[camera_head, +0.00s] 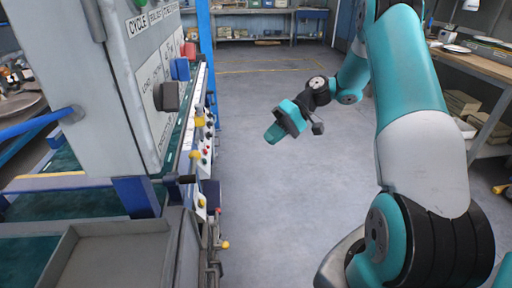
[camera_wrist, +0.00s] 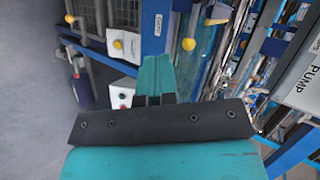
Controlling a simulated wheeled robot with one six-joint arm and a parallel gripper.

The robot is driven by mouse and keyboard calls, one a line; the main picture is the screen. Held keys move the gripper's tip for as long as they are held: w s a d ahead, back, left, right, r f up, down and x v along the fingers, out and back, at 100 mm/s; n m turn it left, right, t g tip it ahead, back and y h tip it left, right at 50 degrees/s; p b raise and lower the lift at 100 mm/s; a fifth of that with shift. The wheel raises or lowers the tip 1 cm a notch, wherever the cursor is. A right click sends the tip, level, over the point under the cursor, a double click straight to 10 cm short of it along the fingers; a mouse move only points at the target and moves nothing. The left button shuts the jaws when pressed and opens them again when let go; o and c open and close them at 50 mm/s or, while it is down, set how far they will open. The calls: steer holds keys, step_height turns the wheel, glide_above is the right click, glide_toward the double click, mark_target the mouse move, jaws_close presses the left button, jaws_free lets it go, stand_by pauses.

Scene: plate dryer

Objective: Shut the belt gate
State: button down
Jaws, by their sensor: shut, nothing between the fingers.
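My gripper (camera_head: 274,134) hangs over the open floor to the right of the machine in the head view, apart from it. Its teal fingers are together and empty in the wrist view (camera_wrist: 155,77), pointing towards the machine's side. That side carries several yellow-knobbed levers; one yellow knob (camera_head: 200,121) shows in the head view, and another yellow knob (camera_wrist: 188,44) lies just beyond my fingertips in the wrist view. I cannot tell which part is the belt gate or how it stands. A dark green belt-like surface (camera_head: 70,198) runs under the grey panel housing.
The grey panel housing (camera_head: 105,90) stands at left, with a blue post (camera_head: 206,40) behind it. A grey tray (camera_head: 115,232) is at the front left. A shelved workbench (camera_head: 480,68) lines the right. The floor between is clear.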

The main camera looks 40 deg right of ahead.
steer(key=s+a+r+n+g+h, duration=0.15)
steer(key=s+a+r, duration=0.3)
steer(key=a, duration=0.55)
steer(key=s+a+r+n+g+h, duration=0.1)
steer(key=s+a+r+n+h, duration=0.25)
steer(key=a+r, duration=0.45)
steer(key=s+a+n+h, duration=0.1)
steer(key=s+a, duration=0.2)
steer(key=s, duration=0.4)
steer(key=s+a+n+t+h, duration=0.1)
steer(key=s+a, duration=0.2)
steer(key=s, duration=0.5)
steer(key=shift+a+r, duration=0.15)
steer(key=shift+a, duration=0.1)
steer(key=shift+n, duration=0.3)
